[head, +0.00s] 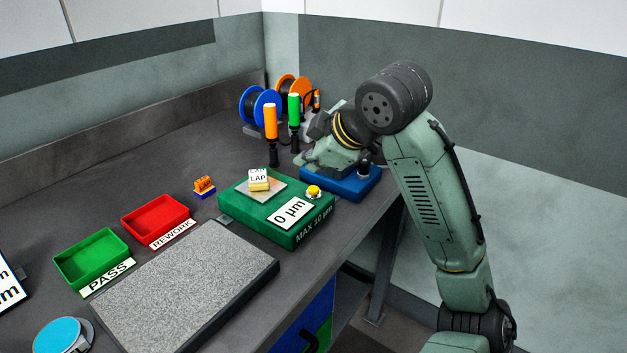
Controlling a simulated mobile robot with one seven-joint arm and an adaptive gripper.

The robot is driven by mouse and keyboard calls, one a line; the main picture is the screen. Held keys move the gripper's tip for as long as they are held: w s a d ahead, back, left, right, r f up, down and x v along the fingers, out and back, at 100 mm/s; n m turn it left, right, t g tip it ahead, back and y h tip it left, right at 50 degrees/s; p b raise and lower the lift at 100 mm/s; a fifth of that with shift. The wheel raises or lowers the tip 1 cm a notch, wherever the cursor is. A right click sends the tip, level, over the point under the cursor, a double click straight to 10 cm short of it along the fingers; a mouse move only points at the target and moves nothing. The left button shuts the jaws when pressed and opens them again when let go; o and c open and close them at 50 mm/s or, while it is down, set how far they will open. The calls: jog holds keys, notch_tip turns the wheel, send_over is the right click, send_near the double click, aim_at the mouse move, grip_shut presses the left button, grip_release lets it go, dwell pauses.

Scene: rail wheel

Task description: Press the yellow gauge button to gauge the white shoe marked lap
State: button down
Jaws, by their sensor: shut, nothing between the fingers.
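The white shoe marked LAP (258,179) sits on the light plate on top of the green gauge (240,208). The gauge's label reads 0 µm, and its front reads MAX 10 µm. The yellow gauge button (313,191) is on the gauge's top at the right, uncovered. My gripper (308,163) is shut and empty, behind and above the button, beside the blue box; it is apart from the button. Its fingertips are small and partly hard to make out.
A blue box (345,184) with a dark knob stands right of the gauge. Orange (270,122) and green (294,108) handled tools stand behind. A small orange-and-blue part (204,187), red REWORK tray (157,218), green PASS tray (92,259) and grey slab (185,290) lie left.

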notch_tip(320, 180, up, 3)
jog(key=shift+f+p, duration=0.15)
jog(key=shift+p, duration=0.65)
jog(key=shift+f, duration=0.1)
